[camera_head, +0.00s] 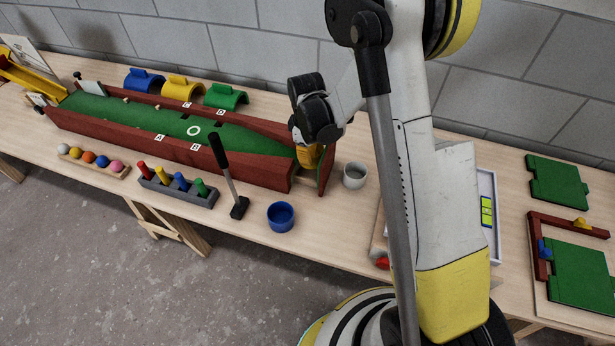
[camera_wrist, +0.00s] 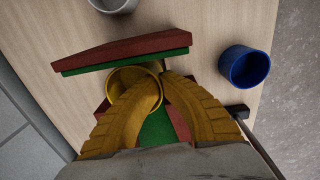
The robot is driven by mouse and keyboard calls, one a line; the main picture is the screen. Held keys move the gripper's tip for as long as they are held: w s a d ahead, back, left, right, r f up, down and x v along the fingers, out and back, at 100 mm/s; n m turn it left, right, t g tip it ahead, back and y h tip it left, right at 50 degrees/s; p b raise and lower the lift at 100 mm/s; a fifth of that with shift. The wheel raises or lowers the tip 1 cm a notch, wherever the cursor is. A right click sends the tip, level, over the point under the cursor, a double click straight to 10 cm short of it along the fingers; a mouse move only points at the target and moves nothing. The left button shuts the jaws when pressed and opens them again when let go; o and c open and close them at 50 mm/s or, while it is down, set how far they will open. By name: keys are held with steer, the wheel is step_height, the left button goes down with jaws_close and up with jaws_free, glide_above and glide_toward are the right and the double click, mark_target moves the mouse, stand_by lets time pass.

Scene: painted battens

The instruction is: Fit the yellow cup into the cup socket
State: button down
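The yellow cup (camera_head: 309,157) is at the right end of the green, red-walled lane (camera_head: 238,142), between the green surface and the red end board (camera_head: 326,171). In the wrist view, the yellow cup (camera_wrist: 122,79) shows its open mouth. My gripper (camera_wrist: 162,80) has one finger over the cup's mouth and the other just outside it. The fingertips are close together with the cup's rim between them, so it looks shut on the rim. The cup socket is not clearly visible; my fingers and the end board hide the cup's base.
A grey-white cup (camera_head: 355,175) stands just right of the lane end. A blue cup (camera_head: 281,216) and an upright black-handled putter (camera_head: 227,175) stand in front. Coloured pegs (camera_head: 177,183) and balls (camera_head: 89,159) are at left. Bare table lies around the cups.

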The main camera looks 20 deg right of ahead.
steer(key=shift+f+b, duration=1.2)
steer(key=shift+f, duration=2.35)
steer(key=shift+f, duration=0.15)
steer(key=c, duration=1.6)
jaws_free()
step_height(320, 180, up, 12)
steer(key=r+p, duration=0.1)
steer(key=p, duration=0.4)
step_height(320, 180, up, 16)
steer(key=m+t, duration=0.3)
steer(key=m, duration=0.2)
glide_above(307, 167)
steer(key=s, duration=0.9)
steer(key=shift+s+d+r+m+t, duration=0.1)
steer(key=shift+s+r+m+t, duration=0.7)
steer(key=shift+s, duration=1.05)
steer(key=shift+s+a+r+m+t, duration=0.1)
steer(key=shift+s+r+m+t, duration=0.35)
steer(key=shift+s+r+m, duration=1.05)
steer(key=shift+s+d+r+m+t, duration=0.1)
steer(key=shift+s+r+m+t, duration=0.45)
steer(key=shift+s, duration=1.65)
